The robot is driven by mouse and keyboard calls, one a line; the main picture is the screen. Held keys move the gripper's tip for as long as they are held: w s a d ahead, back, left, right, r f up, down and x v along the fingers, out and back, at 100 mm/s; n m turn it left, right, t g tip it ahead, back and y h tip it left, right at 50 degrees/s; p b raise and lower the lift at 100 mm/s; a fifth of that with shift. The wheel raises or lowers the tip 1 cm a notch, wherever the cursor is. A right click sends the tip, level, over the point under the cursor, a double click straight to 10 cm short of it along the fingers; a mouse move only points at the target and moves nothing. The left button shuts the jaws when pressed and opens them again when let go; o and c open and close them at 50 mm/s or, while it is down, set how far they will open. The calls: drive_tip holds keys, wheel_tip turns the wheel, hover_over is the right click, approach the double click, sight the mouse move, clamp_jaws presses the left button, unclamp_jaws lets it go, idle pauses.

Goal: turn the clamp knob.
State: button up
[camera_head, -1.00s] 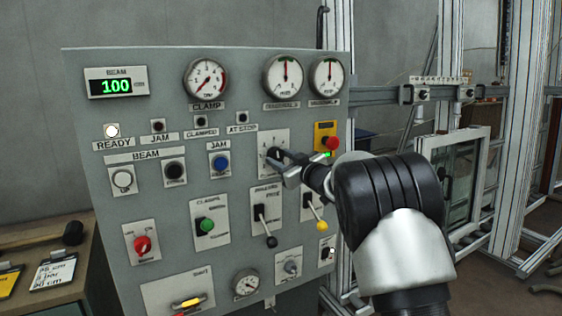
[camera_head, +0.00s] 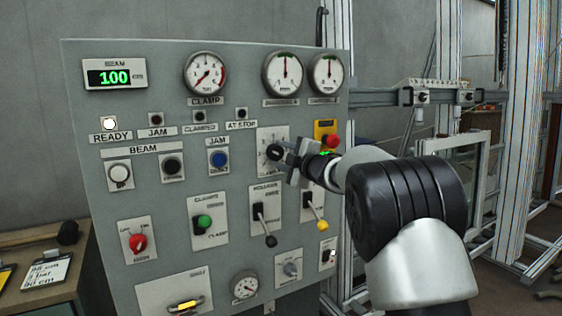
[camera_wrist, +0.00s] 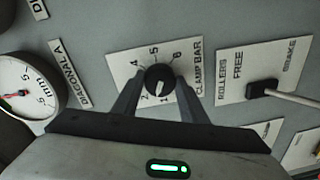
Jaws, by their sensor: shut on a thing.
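The clamp knob (camera_head: 274,152) is a black round knob on a white plate, in the upper right part of the grey control panel. In the wrist view the knob (camera_wrist: 158,77) carries a white mark, on a numbered dial labelled CLAMP BAR. My gripper (camera_head: 283,152) is at the knob, coming from the right. In the wrist view my gripper (camera_wrist: 158,84) has one finger on each side of the knob and is shut on it. The head view partly hides the contact. The clamp gauge (camera_head: 205,74) has its needle on a white dial.
Near my gripper are a red button on a yellow plate (camera_head: 326,132), the roller lever (camera_head: 264,225) and a yellow-tipped lever (camera_head: 316,212). The blue jam button (camera_head: 219,159) is to the left. A metal frame (camera_head: 425,97) stands behind my arm at right.

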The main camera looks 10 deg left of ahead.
drive_tip(key=n+b, duration=0.2)
drive_tip(key=n, duration=0.1)
drive_tip(key=shift+n, duration=0.3)
drive_tip(key=n+b, duration=0.1)
drive_tip(key=n, duration=0.2)
drive_tip(key=shift+a+n+b, duration=0.1)
drive_tip(key=shift+n+b, duration=0.2)
drive_tip(key=n, duration=0.3)
drive_tip(key=shift+s+r+t, duration=0.1)
drive_tip(key=shift+t, duration=0.2)
drive_tip(key=shift+n+h, duration=0.3)
drive_tip(key=shift+n, duration=1.3)
drive_tip(key=o, duration=1)
drive_tip(key=shift+o, duration=0.2)
drive_tip(key=v, duration=1.7)
drive_tip(key=shift+s, duration=0.25)
